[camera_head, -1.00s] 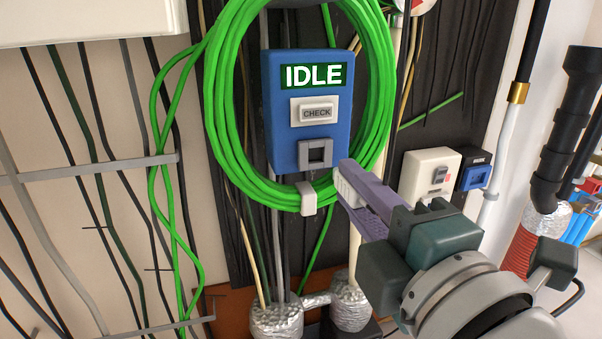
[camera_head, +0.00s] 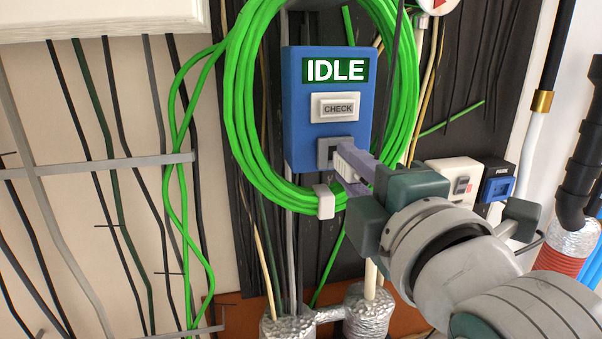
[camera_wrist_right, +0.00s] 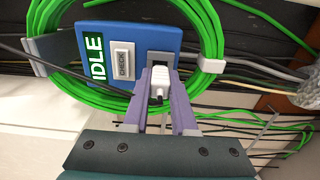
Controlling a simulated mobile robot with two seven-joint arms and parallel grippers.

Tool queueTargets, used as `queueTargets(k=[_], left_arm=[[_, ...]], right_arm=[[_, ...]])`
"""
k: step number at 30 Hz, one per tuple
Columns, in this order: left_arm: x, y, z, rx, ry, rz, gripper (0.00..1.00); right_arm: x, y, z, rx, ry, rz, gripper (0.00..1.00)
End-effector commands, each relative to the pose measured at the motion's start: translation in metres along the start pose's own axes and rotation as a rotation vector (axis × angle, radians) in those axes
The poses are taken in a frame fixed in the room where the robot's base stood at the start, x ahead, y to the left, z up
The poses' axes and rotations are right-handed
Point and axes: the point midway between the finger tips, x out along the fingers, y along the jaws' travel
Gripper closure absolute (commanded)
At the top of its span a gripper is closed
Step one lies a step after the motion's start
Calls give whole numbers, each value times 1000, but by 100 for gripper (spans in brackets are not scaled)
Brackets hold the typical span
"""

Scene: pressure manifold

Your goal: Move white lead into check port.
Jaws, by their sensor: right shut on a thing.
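The blue check box (camera_head: 292,120) shows IDLE on a green display, with a CHECK button (camera_head: 338,107) below it. Its grey port (camera_head: 326,152) is at the lower front. My right gripper (camera_head: 352,165) reaches in from the right, its tips at the port's right side and hiding part of it. In the right wrist view, the purple fingers are shut on the white lead's plug (camera_wrist_right: 160,83), which is at or just in front of the port opening. I cannot tell whether it is inside. My left gripper is not in view.
A coil of green cable (camera_head: 245,110) rings the blue box, with a white clip (camera_head: 324,202) at its bottom. A white box (camera_head: 452,172) and a smaller blue-fronted box (camera_head: 497,186) are to the right. Foil-wrapped pipes (camera_head: 368,316) stand below.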

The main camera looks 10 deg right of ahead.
Motion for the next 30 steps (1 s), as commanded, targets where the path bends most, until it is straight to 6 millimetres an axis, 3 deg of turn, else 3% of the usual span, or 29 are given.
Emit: queueTargets(k=[30], left_arm=[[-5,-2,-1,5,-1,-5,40]], right_arm=[[0,0,0,0,0,1,100]])
